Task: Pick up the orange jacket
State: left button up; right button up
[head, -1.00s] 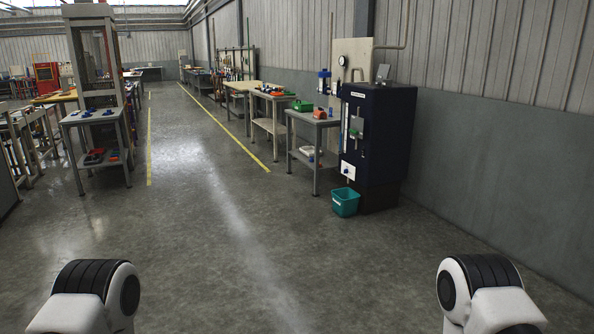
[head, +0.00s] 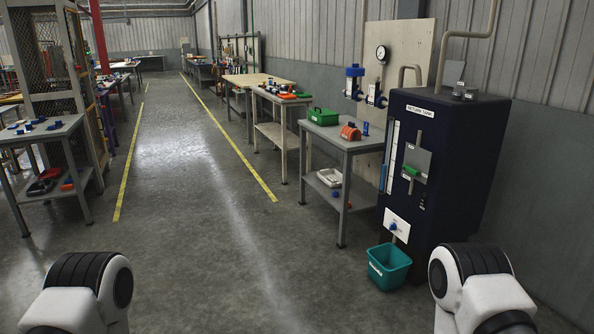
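I cannot make out an orange jacket in the head view. Small orange items lie among the things on a workbench (head: 282,92) along the right wall, but they are too small to identify. An orange-red object (head: 350,132) sits on the nearer grey table (head: 345,146), beside a green box. Neither of my grippers is in view; only rounded white and black parts of my two arms show at the bottom left and bottom right.
A dark tank cabinet labelled "RETURN TANK" (head: 455,160) stands at the right, with a teal bin (head: 389,268) on the floor before it. A grey table (head: 40,135) and mesh cage (head: 45,60) stand at the left. The middle aisle (head: 200,200) is clear.

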aim_at(351, 131)
jog(key=i, duration=3.35)
